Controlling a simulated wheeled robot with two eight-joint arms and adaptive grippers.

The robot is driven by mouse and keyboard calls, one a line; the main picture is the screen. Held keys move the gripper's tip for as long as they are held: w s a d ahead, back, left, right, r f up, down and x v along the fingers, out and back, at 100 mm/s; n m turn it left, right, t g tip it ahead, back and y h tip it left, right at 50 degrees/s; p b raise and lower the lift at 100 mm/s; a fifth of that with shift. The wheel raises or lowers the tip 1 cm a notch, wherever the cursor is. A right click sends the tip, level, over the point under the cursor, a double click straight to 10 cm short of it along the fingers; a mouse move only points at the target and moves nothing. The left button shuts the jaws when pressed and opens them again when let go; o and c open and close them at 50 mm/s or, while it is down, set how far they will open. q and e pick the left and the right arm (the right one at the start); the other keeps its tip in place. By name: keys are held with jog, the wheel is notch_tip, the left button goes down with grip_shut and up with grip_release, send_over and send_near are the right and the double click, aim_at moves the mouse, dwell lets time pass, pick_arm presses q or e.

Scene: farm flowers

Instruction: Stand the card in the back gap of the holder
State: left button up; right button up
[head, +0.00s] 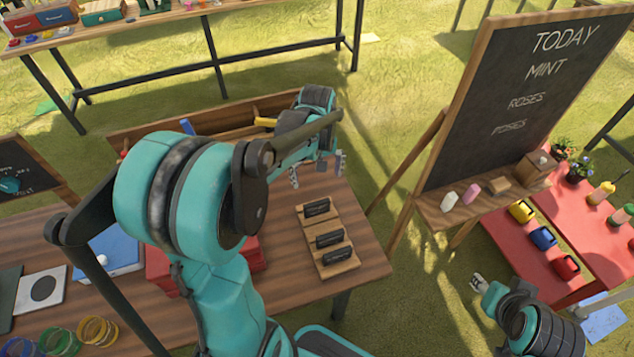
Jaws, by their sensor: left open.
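A wooden board with three black blocks set across it (318,216) lies near the right end of the wooden table; it looks like the holder, with spaces between the blocks. No card shows standing in it. A white card with a black disc (43,287) lies flat at the table's left; I cannot tell whether it is the task's card. My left gripper (317,168) is open above the table, behind the board, with nothing visible between its fingers. My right gripper (478,283) is off the table at the lower right; its jaws are too small to read.
My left arm hides much of the table's middle. A red stack (256,252), a blue box (110,250) and coloured rings (98,332) lie on the table. A long wooden tray (225,117) runs along its back. A chalkboard easel (515,95) stands to the right.

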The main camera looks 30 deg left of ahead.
pick_arm(q)
jog(key=s+d+r+m+t, duration=0.6)
jog(key=s+d+m+t, duration=0.1)
jog(key=s+d+m, duration=0.2)
jog(key=shift+s+d+m, duration=0.4)
jog(key=shift+s+d, duration=0.4)
jog(key=shift+s, duration=0.25)
jog(key=shift+f+b, duration=0.9)
jog(key=shift+b, duration=0.05)
